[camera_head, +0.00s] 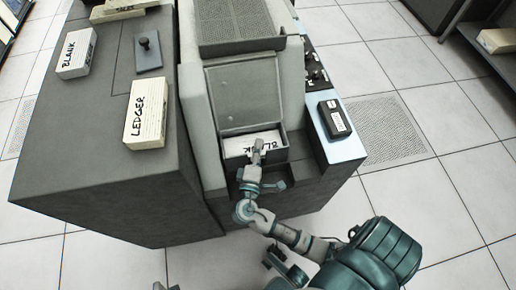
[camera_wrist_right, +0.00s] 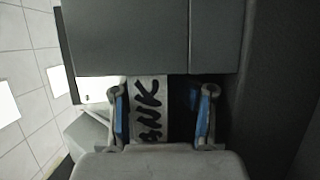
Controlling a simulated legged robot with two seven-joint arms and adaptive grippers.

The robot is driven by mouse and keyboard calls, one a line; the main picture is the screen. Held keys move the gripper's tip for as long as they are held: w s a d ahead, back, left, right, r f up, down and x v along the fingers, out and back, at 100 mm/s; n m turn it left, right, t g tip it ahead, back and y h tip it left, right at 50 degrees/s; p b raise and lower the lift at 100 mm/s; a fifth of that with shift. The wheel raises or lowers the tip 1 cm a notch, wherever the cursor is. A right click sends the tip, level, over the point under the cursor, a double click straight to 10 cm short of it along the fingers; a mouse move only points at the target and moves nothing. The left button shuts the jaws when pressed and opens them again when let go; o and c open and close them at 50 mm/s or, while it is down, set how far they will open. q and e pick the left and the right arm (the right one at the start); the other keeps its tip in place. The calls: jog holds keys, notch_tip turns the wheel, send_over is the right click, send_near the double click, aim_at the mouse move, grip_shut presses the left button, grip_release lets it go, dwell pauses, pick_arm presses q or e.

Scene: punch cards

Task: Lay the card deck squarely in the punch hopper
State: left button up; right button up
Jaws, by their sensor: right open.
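A white card deck marked BLANK (camera_head: 238,147) lies in the punch hopper (camera_head: 283,140), a grey-walled recess at the front of the machine. Its right part is hidden by my right gripper (camera_head: 260,147), which reaches in over it from the front. In the right wrist view the deck (camera_wrist_right: 149,108) shows between the two open, blue-padded fingers of the gripper (camera_wrist_right: 164,100). It is close to the left finger, with a dark gap to the right one. I cannot tell whether it lies fully flat. Small pale tips at the bottom edge of the head view may be my left gripper (camera_head: 165,286).
On the grey cabinet top (camera_head: 85,130) at left lie a LEDGER deck (camera_head: 146,112), another BLANK deck (camera_head: 76,54) and a dark plate with a knob (camera_head: 148,55). A black box (camera_head: 335,119) sits on the pale ledge right of the hopper. Hopper walls stand close around my gripper.

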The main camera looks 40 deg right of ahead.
jog(key=v, duration=1.2)
